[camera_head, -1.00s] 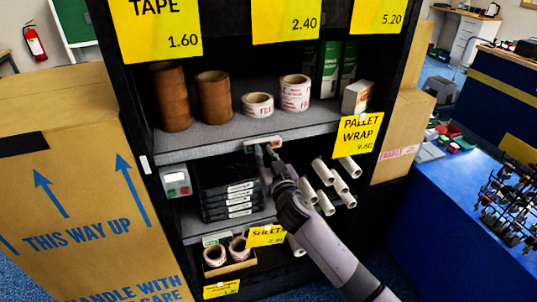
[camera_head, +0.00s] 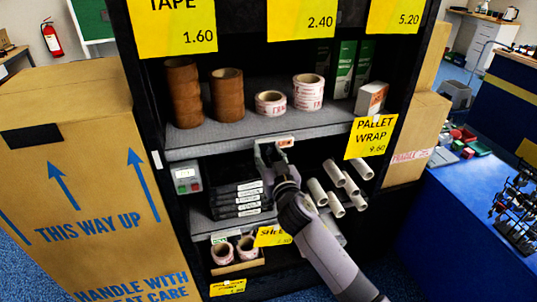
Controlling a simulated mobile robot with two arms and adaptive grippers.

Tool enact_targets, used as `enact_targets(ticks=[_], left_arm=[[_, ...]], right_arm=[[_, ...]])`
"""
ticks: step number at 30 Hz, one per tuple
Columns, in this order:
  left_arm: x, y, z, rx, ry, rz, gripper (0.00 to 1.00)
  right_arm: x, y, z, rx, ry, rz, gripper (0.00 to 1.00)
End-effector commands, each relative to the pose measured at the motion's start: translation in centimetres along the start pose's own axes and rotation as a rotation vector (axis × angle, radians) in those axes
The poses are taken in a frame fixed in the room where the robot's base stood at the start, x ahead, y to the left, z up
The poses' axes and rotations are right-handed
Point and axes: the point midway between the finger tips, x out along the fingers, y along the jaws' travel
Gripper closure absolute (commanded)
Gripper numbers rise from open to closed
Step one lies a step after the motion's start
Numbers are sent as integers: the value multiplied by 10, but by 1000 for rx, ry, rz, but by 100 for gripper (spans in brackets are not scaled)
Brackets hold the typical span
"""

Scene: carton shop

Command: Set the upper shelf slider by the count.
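The slider plate (camera_head: 286,141), a small white strip with a reddish mark, sits on the front edge of the upper shelf (camera_head: 220,140). My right gripper (camera_head: 272,152) is just below and in front of it. Its dark fingers look spread apart and cover the plate's lower left part; contact is unclear. On the shelf stand two brown tape stacks (camera_head: 184,92), (camera_head: 227,95), a short white-and-red roll stack (camera_head: 270,104) and a taller one (camera_head: 308,92). Green-and-white boxes (camera_head: 345,70) and a small white-orange box (camera_head: 371,97) stand to the right. My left gripper is not in view.
A small device with a display (camera_head: 186,178) is on the left post. Black cases (camera_head: 237,198) and white tubes (camera_head: 335,175) lie below the upper shelf. A yellow price card (camera_head: 371,137) hangs at right. A large carton (camera_head: 85,170) stands left; a blue counter (camera_head: 470,220) is right.

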Motion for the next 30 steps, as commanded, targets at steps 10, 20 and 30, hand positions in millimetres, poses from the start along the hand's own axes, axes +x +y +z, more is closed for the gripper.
enact_targets(ticks=[10, 20, 30], left_arm=[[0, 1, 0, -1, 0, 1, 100], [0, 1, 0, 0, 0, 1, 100], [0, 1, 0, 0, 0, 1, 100]], right_arm=[[-27, 0, 1, 2, 0, 0, 62], [-92, 0, 1, 2, -1, -1, 62], [-120, 0, 0, 0, -1, 0, 62]])
